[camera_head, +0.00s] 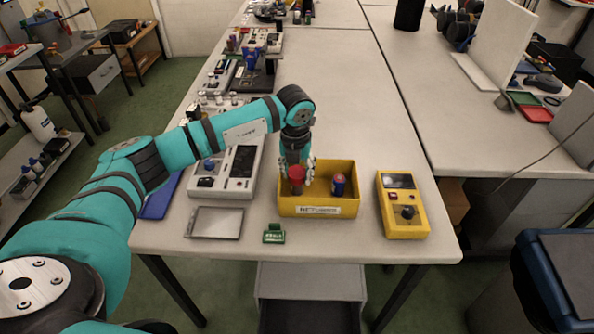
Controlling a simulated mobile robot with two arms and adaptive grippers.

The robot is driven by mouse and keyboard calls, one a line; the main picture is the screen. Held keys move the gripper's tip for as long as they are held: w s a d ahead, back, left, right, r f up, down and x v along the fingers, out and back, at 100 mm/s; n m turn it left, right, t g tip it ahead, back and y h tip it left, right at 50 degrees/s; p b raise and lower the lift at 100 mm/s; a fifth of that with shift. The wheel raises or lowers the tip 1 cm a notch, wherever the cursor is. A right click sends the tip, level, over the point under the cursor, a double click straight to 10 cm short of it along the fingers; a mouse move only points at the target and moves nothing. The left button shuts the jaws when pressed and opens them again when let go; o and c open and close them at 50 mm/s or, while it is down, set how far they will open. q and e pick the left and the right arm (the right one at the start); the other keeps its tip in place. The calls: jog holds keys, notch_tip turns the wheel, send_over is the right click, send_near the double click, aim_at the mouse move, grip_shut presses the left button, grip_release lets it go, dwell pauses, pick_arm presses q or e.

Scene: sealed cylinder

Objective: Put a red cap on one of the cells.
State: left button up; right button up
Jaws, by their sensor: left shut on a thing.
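A yellow bin (318,207) with a label on its front stands near the table's front edge. My left gripper (299,172) reaches down over the left part of the bin from above. It is shut on a red cap (296,173). A darker reddish body shows just below the cap; I cannot tell whether the cap touches it or sits on it. A blue cell (339,186) with a red patch stands in the right part of the bin, apart from the gripper. The gripper's fingertips are partly hidden. My right gripper is not in view.
A yellow tester (404,208) with a dark knob lies right of the bin. A white instrument (226,172), a grey tray (215,222) and a small green block (274,234) lie left and in front. Instruments line the table's far left edge. The table's middle is clear.

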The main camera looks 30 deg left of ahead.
aim_at(297, 172)
pick_arm(q)
jog(key=shift+f+b, duration=0.4)
jog(key=shift+f, duration=0.2)
dwell(0.3)
jog(key=o, duration=0.9)
jog(key=shift+o, duration=0.6)
jog(key=o, duration=0.4)
jog(key=shift+r, duration=0.15)
jog(key=shift+r+p, duration=2.25)
jog(key=shift+r, duration=1.2)
